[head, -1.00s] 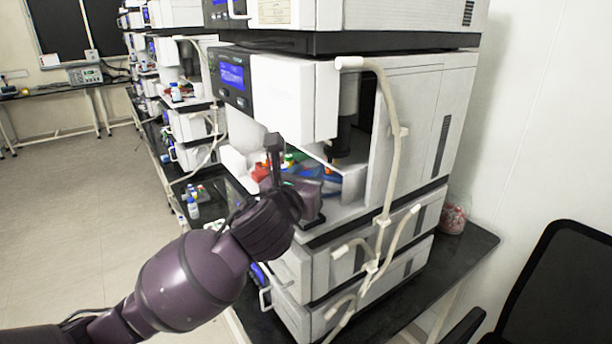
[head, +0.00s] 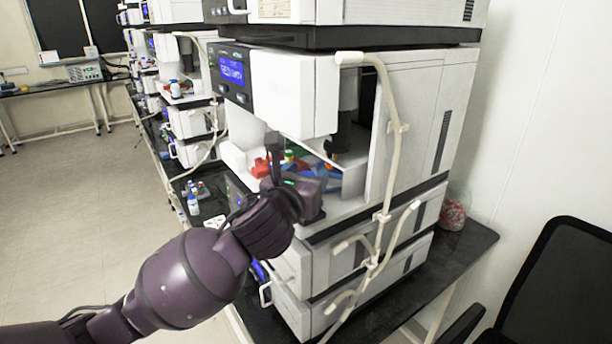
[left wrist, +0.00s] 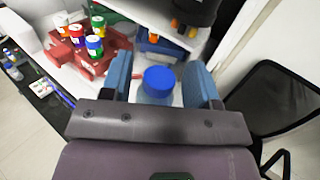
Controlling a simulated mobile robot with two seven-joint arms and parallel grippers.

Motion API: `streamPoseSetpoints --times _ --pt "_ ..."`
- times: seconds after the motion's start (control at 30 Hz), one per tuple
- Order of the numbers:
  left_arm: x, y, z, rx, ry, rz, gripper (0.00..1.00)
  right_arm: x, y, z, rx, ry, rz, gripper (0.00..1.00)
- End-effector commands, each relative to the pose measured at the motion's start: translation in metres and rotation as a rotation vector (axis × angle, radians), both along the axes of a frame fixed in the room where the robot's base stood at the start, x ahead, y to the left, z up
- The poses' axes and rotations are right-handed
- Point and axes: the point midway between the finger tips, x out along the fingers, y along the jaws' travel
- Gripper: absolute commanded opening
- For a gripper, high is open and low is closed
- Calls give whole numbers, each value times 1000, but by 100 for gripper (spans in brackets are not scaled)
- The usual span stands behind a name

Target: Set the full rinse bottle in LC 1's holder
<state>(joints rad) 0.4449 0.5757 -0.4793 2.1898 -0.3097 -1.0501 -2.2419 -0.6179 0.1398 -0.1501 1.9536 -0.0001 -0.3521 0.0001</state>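My left gripper (head: 318,178) reaches into the open bay of the front white instrument stack (head: 345,215). In the left wrist view its two blue fingers (left wrist: 160,88) stand on either side of a clear bottle with a blue cap (left wrist: 158,80). The bottle looks upright. A blue holder (left wrist: 155,45) is just beyond it. What is under the bottle is hidden. My right gripper is in neither view.
A red holder (left wrist: 72,50) with several small capped vials is left of the gripper. A dark cylinder (head: 342,143) hangs at the bay's right. A pale tube (head: 392,160) runs down the front. Small bottles (head: 193,205) stand on the dark bench to the left.

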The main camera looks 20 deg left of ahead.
Motion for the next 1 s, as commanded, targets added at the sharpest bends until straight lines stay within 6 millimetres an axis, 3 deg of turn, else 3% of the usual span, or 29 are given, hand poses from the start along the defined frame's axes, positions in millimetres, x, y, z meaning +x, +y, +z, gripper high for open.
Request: streamPoseSetpoints --times 0.37,0.47,1.0 --pt "0 0 0 0 1 0 60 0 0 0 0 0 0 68" --pt "-8 1 -1 1 1 0 60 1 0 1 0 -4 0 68" --pt "-96 6 0 1 1 -1 60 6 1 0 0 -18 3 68"
